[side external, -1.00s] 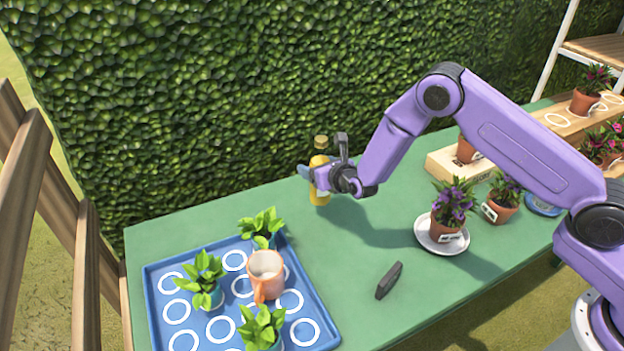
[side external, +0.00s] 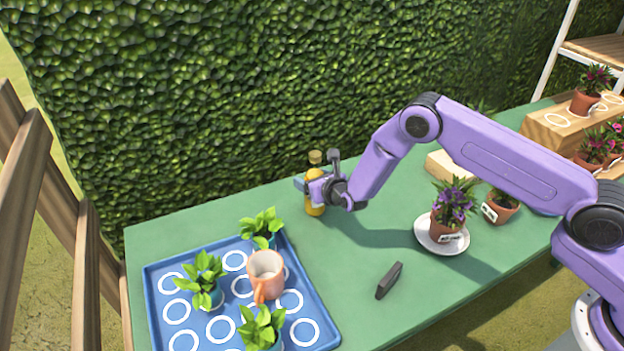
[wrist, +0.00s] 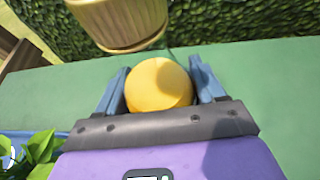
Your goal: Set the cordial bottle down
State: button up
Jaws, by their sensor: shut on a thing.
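The yellow cordial bottle (side external: 314,209) with its tan cap (side external: 315,157) is upright or nearly so, over the far middle of the green table. My gripper (side external: 312,185) is shut on the bottle from the right, with its blue fingers on either side. In the wrist view, the rounded yellow bottle (wrist: 158,84) sits between the two blue fingers of my gripper (wrist: 160,88), and the cap (wrist: 120,22) shows at upper left. I cannot tell whether the bottle's base touches the table.
A blue tray (side external: 154,285) with ringed spots, leafy seedlings and an orange mug (side external: 265,274) stands front left. A dark small object (side external: 389,281) lies front middle. A potted purple flower (side external: 452,208) on a white saucer stands right. Table (side external: 345,245) around the bottle is clear; a hedge (side external: 230,90) runs behind.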

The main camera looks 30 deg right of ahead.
jog(key=o, duration=1.6)
jog(key=shift+f, duration=0.15)
jog(key=v, duration=1.2)
jog(key=shift+r, duration=0.25)
jog(key=shift+r, duration=0.1)
